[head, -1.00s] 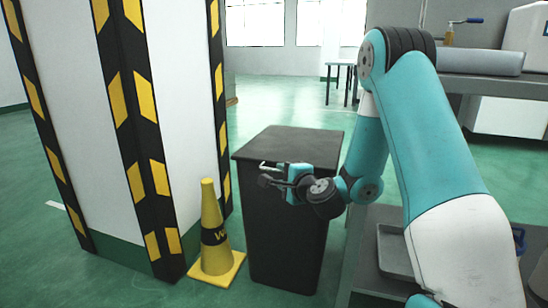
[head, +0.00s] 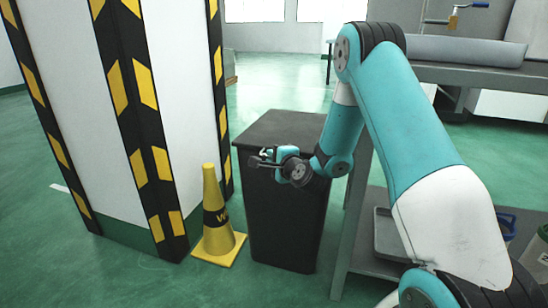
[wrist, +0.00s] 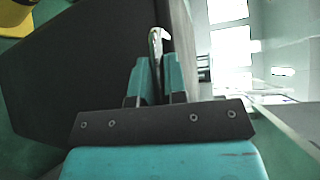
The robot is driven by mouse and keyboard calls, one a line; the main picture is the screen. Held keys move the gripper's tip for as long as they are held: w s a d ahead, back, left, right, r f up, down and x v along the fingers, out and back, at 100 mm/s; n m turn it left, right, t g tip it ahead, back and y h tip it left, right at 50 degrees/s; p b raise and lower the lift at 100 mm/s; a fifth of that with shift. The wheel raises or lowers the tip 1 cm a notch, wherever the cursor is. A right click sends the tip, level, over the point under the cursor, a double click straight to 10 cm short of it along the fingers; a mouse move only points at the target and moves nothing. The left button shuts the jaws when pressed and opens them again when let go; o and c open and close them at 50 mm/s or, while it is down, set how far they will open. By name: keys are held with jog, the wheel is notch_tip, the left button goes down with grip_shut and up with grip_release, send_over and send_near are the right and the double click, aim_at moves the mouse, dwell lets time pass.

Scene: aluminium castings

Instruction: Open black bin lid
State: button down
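The black bin (head: 285,220) stands upright on the floor, and its flat lid (head: 283,128) looks closed. A small pale metal handle (head: 266,151) shows at the lid's front edge. My gripper (head: 262,160) is at the front of the bin, just below the lid edge. In the wrist view, the bright metal handle (wrist: 155,42) stands between and beyond the two teal fingers of my gripper (wrist: 156,75). Little gap shows beside the handle, and I cannot tell whether the fingers press on it. The bin's dark surface (wrist: 85,70) fills the left of that view.
A yellow cone (head: 216,225) stands close to the bin's left, beside a pillar (head: 165,110) with black and yellow stripes. A grey workbench (head: 465,75) with a lower shelf is to the right. Green floor (head: 275,75) is clear behind the bin.

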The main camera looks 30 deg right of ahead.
jog(key=r+p, duration=0.6)
jog(key=shift+w+d, duration=0.15)
jog(key=shift+d, duration=0.05)
jog(key=c, duration=1.2)
grip_release()
jog(key=shift+o, duration=0.2)
